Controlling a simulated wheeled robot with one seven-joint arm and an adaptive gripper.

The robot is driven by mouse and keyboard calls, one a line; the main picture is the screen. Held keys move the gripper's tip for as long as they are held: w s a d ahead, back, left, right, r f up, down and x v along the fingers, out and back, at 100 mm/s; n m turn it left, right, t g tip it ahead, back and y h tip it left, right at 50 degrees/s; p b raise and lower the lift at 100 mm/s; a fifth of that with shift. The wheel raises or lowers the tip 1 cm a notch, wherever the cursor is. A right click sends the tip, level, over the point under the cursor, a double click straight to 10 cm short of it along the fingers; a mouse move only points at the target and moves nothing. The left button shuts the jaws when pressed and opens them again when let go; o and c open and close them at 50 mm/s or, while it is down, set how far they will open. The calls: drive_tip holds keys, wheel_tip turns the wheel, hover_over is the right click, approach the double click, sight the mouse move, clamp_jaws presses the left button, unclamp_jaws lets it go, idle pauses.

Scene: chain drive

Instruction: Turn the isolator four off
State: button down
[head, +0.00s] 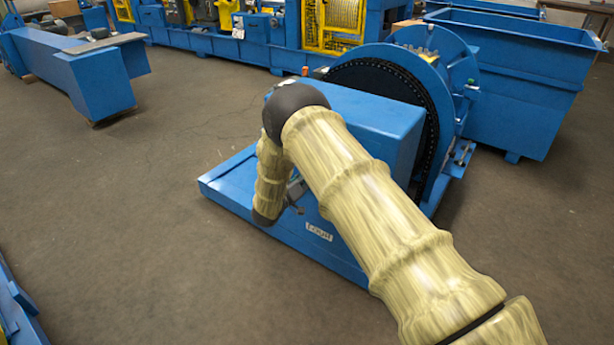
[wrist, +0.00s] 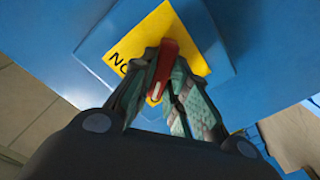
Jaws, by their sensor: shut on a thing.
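In the wrist view, a red isolator handle (wrist: 167,62) sits on a yellow plate (wrist: 190,30) fixed to a blue box (wrist: 92,52). Black letters reading "NO" show on the plate; the rest of any lettering is hidden. My gripper (wrist: 166,68) is shut on the red handle, with a finger at each side of it. The handle lies slightly tilted from upright in this view. In the head view, my gripper (head: 292,195) is at the near side of the blue chain drive machine (head: 355,110), mostly hidden by my arm. The isolator is hidden there.
A large chain wheel (head: 375,85) stands behind the machine's housing. A blue bin (head: 525,75) is at the back right. A blue beam (head: 85,70) stands at the far left. The floor to the left of the machine is clear.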

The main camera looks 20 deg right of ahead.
drive_tip(key=shift+s+f+n, duration=0.15)
drive_tip(key=shift+f+n, duration=0.1)
drive_tip(key=shift+n, duration=0.55)
drive_tip(key=shift+d, duration=0.1)
drive_tip(key=c, duration=1.4)
unclamp_jaws()
drive_tip(key=shift+r, duration=0.15)
drive_tip(key=v, duration=1.2)
